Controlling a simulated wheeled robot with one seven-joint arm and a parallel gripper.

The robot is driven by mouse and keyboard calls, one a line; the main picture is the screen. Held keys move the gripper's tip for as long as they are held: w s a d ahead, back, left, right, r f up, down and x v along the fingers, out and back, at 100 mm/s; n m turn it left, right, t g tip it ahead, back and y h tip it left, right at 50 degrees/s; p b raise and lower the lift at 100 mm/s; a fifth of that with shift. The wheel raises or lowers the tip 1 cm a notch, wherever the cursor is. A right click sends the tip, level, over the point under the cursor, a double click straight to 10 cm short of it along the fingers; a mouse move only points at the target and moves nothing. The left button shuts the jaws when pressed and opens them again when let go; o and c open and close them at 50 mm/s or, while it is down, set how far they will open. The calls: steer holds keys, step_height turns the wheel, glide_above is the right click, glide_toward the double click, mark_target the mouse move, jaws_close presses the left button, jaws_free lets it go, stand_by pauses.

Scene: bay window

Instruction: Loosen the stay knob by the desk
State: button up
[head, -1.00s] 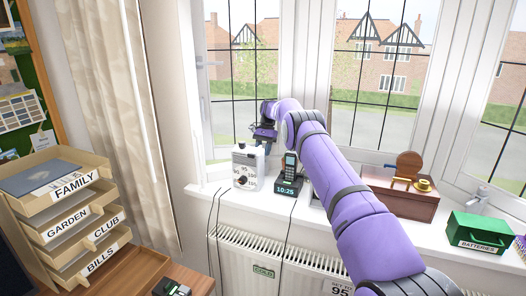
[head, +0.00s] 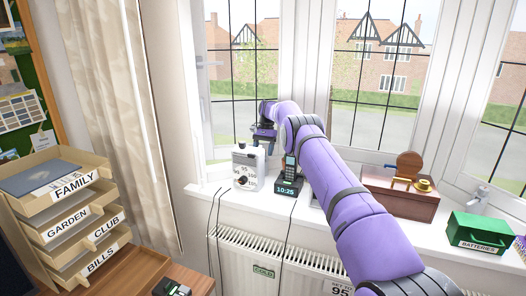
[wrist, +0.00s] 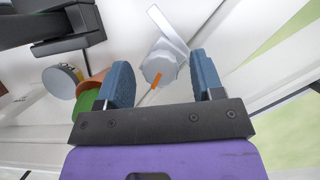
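A pale grey, many-sided knob (wrist: 159,67) with an orange mark shows in the wrist view, with a flat grey bar (wrist: 167,27) running up from it. It looks like the stay knob. My gripper (wrist: 154,80) is open, with one blue finger pad on each side of the knob in the picture. I see no contact, and the depth between pads and knob is unclear. The knob is hidden there by my arm.
A phone in its stand (head: 288,180) is right of the white box. A wooden box (head: 398,198) and a green batteries box (head: 478,233) stand further right on the sill. A radiator (head: 235,262) is below. Labelled trays (head: 68,215) and a curtain (head: 125,110) are left.

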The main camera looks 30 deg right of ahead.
steer(key=m, duration=0.2)
steer(key=m+t+y, duration=0.1)
steer(key=m, duration=0.2)
steer(key=shift+s+t, duration=0.15)
steer(key=shift+t, duration=0.15)
steer(key=m+t, duration=0.2)
steer(key=m, duration=0.3)
steer(key=m+t, duration=0.1)
steer(key=m, duration=0.1)
steer(key=m+t+h, duration=0.1)
steer(key=m, duration=0.2)
steer(key=shift+s, duration=0.15)
steer(key=m+t+h, duration=0.1)
steer(key=m, duration=0.4)
steer(key=shift+a, duration=0.15)
steer(key=v, duration=1.1)
steer(key=s+a+r+n, duration=0.7)
steer(key=s+a+r, duration=0.2)
steer(key=s+r, duration=0.3)
step_height(320, 180, up, 2)
steer(key=shift+a+r+n, duration=0.15)
steer(key=shift+a+n, duration=0.2)
steer(key=shift+n, duration=0.05)
